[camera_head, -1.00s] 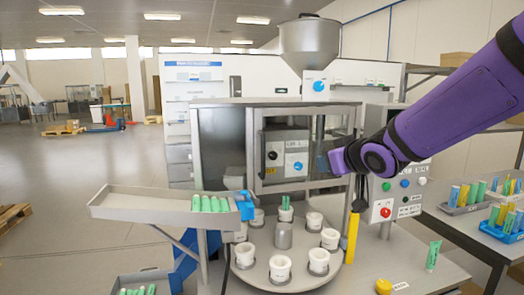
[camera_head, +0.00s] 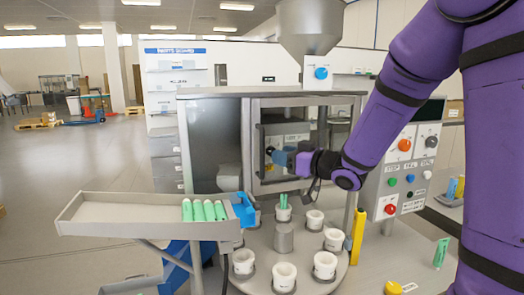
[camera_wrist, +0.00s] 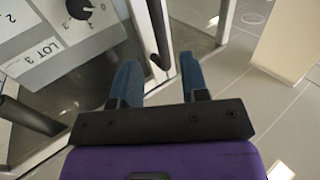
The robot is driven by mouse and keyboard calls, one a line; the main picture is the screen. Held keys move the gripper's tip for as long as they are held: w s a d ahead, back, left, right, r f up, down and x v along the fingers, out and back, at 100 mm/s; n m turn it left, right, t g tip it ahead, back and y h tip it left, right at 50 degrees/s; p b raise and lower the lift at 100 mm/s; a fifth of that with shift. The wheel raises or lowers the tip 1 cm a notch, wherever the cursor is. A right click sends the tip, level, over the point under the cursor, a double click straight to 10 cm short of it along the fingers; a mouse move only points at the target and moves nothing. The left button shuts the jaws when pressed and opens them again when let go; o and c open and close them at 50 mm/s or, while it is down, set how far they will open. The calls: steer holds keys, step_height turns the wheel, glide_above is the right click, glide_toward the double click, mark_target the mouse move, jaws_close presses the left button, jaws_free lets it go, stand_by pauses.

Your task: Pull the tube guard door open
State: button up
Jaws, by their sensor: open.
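The tube guard door (camera_head: 247,150) is a silver-framed clear panel on the front of the filling machine. It looks shut in the head view. Its dark upright handle bar (camera_head: 262,148) is on the door's left side. My gripper (camera_head: 277,157) is in front of the door by this handle, with blue fingers pointing left. In the wrist view my gripper (camera_wrist: 160,62) is open. The dark handle bar (camera_wrist: 156,30) runs down to the gap between the fingertips. I cannot tell whether a finger touches it.
A grey tray (camera_head: 130,212) with green tubes juts out at the left. Below the door is a turntable (camera_head: 258,283) with several white cups. A yellow post (camera_head: 357,237) and a button panel (camera_head: 392,178) stand to the right. A steel hopper (camera_head: 308,25) is above.

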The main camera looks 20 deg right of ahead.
glide_above(262, 173)
steer(key=shift+w+d, duration=0.15)
steer(key=shift+w, duration=0.25)
jaws_close()
